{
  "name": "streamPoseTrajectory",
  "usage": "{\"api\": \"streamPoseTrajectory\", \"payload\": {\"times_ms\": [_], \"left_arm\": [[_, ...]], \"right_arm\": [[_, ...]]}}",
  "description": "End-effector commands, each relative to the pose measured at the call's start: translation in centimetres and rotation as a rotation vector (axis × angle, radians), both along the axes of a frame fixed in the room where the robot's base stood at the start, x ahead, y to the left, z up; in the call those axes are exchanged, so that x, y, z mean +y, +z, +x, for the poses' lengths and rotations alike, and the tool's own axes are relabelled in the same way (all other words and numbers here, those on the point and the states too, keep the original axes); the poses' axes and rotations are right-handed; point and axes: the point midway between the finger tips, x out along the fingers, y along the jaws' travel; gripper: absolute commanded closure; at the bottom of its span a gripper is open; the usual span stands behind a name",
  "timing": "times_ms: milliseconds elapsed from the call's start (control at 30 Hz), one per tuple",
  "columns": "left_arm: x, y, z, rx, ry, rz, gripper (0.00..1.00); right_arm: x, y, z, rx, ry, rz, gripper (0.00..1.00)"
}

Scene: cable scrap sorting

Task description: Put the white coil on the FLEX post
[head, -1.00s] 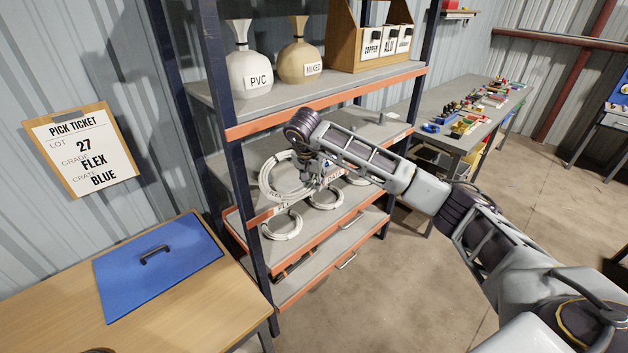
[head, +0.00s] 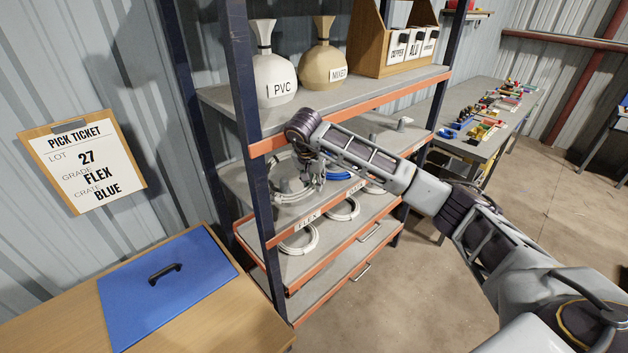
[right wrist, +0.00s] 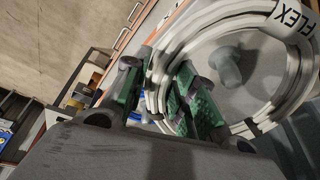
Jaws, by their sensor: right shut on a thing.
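My right gripper (head: 314,170) is shut on the white coil (head: 283,188). It holds the coil over the middle shelf, just behind the front edge with the FLEX label (head: 308,220). In the right wrist view the gripper (right wrist: 172,95) grips one side of the white coil (right wrist: 158,75). A grey post (right wrist: 227,65) shows through the ring's opening there; I cannot tell whether the coil is around it or in front of it. A white tag reading FLEX (right wrist: 288,20) shows at the coil's upper right. My left gripper is out of view.
A blue coil (head: 338,176) lies right of the gripper on the same shelf. White coils (head: 300,240) lie on the level below. The upper shelf (head: 340,98) holds PVC and MIXED sacks (head: 270,80). A dark upright (head: 258,190) stands left of the held coil.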

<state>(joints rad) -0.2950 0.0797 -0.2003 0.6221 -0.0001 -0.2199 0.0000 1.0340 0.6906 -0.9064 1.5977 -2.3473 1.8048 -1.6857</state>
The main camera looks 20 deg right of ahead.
Motion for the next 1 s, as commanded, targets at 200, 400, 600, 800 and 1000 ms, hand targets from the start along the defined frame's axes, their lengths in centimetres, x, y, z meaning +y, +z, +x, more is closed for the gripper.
{"api": "streamPoseTrajectory", "payload": {"times_ms": [200,400,600,800,1000], "left_arm": [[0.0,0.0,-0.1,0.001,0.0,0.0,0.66],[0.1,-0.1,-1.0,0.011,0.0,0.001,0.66],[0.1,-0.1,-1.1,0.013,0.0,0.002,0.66],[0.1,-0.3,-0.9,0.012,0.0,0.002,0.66],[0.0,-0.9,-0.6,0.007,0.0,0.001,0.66]], "right_arm": [[0.0,0.2,0.1,-0.004,-0.001,0.001,1.0],[0.0,0.2,0.1,-0.004,-0.001,0.001,1.0],[0.0,0.2,0.1,-0.005,-0.001,0.002,1.0],[0.1,-0.3,0.1,-0.003,0.001,0.002,1.0],[0.3,-1.5,0.2,-0.002,0.004,0.002,1.0]]}}
